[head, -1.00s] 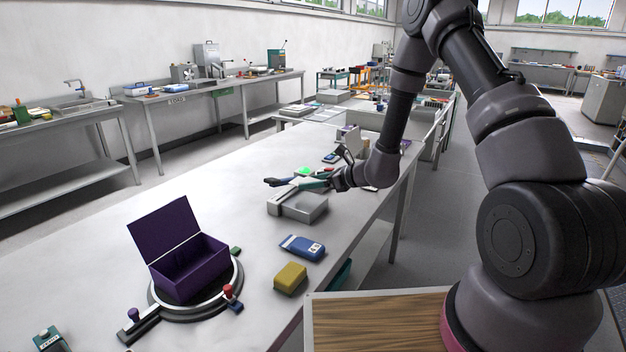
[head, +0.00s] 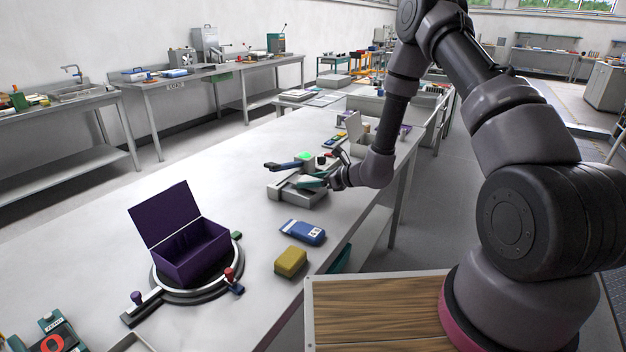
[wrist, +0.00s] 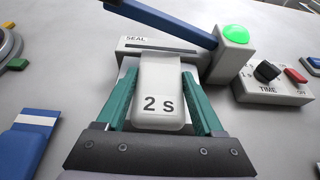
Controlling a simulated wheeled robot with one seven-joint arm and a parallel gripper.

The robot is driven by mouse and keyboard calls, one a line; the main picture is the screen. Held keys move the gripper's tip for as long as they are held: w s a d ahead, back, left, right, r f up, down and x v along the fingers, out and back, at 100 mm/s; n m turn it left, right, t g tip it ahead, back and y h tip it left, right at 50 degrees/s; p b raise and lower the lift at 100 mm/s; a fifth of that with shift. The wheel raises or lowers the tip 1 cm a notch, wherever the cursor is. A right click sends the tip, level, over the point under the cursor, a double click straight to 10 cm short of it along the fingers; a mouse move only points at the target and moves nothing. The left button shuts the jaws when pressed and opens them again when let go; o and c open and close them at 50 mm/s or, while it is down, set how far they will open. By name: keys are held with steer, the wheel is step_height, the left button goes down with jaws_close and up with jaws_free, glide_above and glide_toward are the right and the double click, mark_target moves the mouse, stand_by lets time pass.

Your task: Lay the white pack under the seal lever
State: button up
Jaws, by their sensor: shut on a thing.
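My gripper (wrist: 162,82) has teal fingers shut on the sides of the white pack (wrist: 159,100), marked "2 S", in the wrist view. The pack's far end is right at the front of the grey sealer (wrist: 134,44), near its dark slot; I cannot tell if it rests on the sealer. The blue seal lever (wrist: 168,20) slants across above the sealer, beyond the pack. In the head view my gripper (head: 318,181) is at the sealer (head: 300,194), with the lever (head: 281,166) on its far side. The pack is hard to make out there.
A green lamp (wrist: 235,35) tops the post at the lever's right end. A timer box (wrist: 270,88) stands right of it. A blue packet (head: 302,232), a yellow block (head: 291,261) and an open purple box (head: 190,250) on a round stand are nearer on the bench.

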mark_target(302, 177)
steer(key=shift+w+a, duration=0.5)
steer(key=shift+a, duration=0.25)
steer(key=shift+w+a, duration=0.5)
steer(key=shift+a, duration=0.2)
steer(key=o, duration=1.4)
steer(key=shift+r, duration=3.45)
